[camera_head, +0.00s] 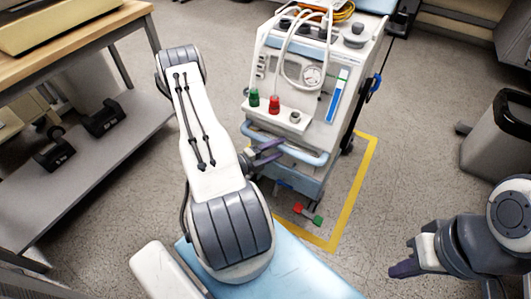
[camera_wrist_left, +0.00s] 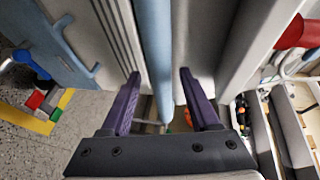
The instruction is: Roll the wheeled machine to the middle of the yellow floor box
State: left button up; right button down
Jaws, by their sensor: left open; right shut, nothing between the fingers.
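The wheeled machine (camera_head: 318,110) is a white cart with hoses, a gauge and green and red knobs. It stands upright, with a light blue handle bar (camera_head: 305,156) across its front. The yellow floor box (camera_head: 354,200) shows as a line to the right of and in front of the machine; the rest is hidden. My left gripper (camera_head: 268,152) is at the left part of the handle. In the left wrist view the blue bar (camera_wrist_left: 154,60) runs between its open purple fingers, with gaps at both sides. My right gripper (camera_head: 402,270) is shut and empty, away from the machine.
A wooden-topped bench with a grey lower shelf (camera_head: 95,165) stands at left, holding black dumbbell-like items (camera_head: 102,118). A grey bin (camera_head: 498,140) stands at right. A small red and green piece (camera_head: 307,214) is near the machine's base. Floor right of the yellow line is clear.

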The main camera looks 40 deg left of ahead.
pick_arm(q)
jog(key=p+v, duration=0.2)
jog(key=v, duration=0.7)
jog(key=shift+s+d, duration=0.1)
jog(key=shift+s, duration=0.05)
